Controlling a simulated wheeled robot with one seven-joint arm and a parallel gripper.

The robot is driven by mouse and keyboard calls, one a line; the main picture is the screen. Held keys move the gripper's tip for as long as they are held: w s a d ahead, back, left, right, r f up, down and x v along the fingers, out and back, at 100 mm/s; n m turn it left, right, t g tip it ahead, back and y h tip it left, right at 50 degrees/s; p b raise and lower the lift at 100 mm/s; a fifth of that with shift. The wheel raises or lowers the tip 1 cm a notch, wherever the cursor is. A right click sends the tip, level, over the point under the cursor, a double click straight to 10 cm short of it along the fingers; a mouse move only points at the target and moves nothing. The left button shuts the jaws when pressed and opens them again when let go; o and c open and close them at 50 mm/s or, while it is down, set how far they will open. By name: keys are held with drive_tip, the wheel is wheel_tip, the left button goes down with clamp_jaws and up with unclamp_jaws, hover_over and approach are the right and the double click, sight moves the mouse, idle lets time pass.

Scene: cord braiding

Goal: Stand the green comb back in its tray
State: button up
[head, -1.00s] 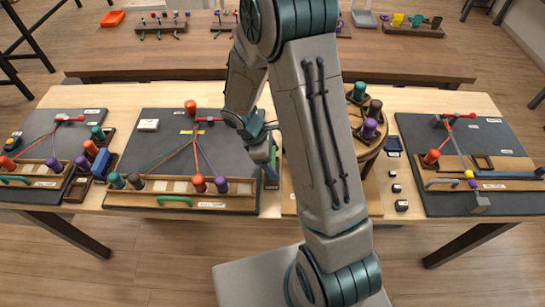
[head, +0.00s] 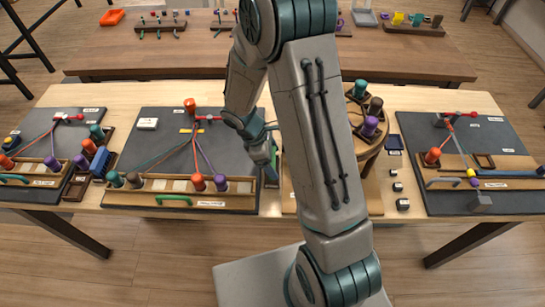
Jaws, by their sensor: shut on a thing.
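My gripper (head: 271,165) points down at the right edge of the middle board, half hidden by my own arm. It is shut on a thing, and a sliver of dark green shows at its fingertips. This fits the green comb, but its shape and tilt cannot be made out. A small dark tray-like edge shows just below the gripper (head: 271,181); I cannot tell whether the comb touches it.
The middle dark board (head: 150,140) carries cords, bobbins and a wooden rack (head: 150,199). A round wooden stand with bobbins (head: 370,128) is right of my arm. Another braiding board (head: 480,135) lies further right, with small dark blocks (head: 403,204) between.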

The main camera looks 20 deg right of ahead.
drive_tip(key=shift+f+b, duration=0.8)
drive_tip(key=shift+f, duration=0.2)
drive_tip(key=o, duration=0.9)
drive_tip(key=shift+r, duration=0.15)
drive_tip(key=v, duration=1.3)
drive_tip(key=shift+r, duration=0.25)
drive_tip(key=shift+a+r, duration=0.1)
